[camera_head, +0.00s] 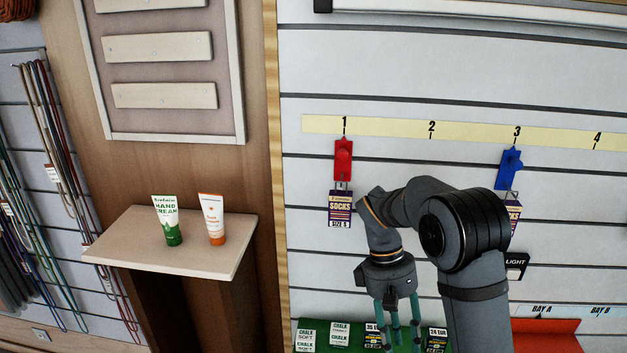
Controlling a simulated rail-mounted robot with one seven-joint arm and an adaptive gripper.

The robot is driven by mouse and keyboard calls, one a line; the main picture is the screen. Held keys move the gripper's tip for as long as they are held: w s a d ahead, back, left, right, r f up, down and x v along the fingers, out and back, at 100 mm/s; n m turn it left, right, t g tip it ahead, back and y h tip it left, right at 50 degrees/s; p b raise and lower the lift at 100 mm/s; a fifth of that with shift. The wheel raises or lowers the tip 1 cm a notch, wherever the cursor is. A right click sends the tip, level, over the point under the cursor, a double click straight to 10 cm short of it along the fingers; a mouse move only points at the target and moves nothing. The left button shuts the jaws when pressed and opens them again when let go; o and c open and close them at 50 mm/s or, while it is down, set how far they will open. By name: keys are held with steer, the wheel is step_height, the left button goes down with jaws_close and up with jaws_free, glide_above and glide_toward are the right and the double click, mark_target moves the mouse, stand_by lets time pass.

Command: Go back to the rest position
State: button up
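My gripper (400,338) hangs down at the lower middle of the head view, in front of the slatted wall and the green box of chalk. Its teal fingers stand apart, and I see nothing held between them. The fingertips are close to the bottom edge of the picture. My dark grey arm bends over above it and hides part of the wall and the purple socks packet under number 3.
A shelf (113,254) at left holds a green-white hand cream tube (167,220) and an orange-white tube (213,218). A red clip (343,160) and blue clip (509,168) hang under a numbered yellow strip (388,128). A green box (310,325) and red bin (546,341) stand low.

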steer(key=s+r+m+y, duration=0.1)
steer(key=s+r+m, duration=0.4)
steer(key=s, duration=0.4)
steer(key=shift+a+r+g+y, duration=0.3)
steer(key=shift+r+y, duration=0.1)
steer(key=shift+r, duration=0.4)
steer(key=shift+d, duration=0.1)
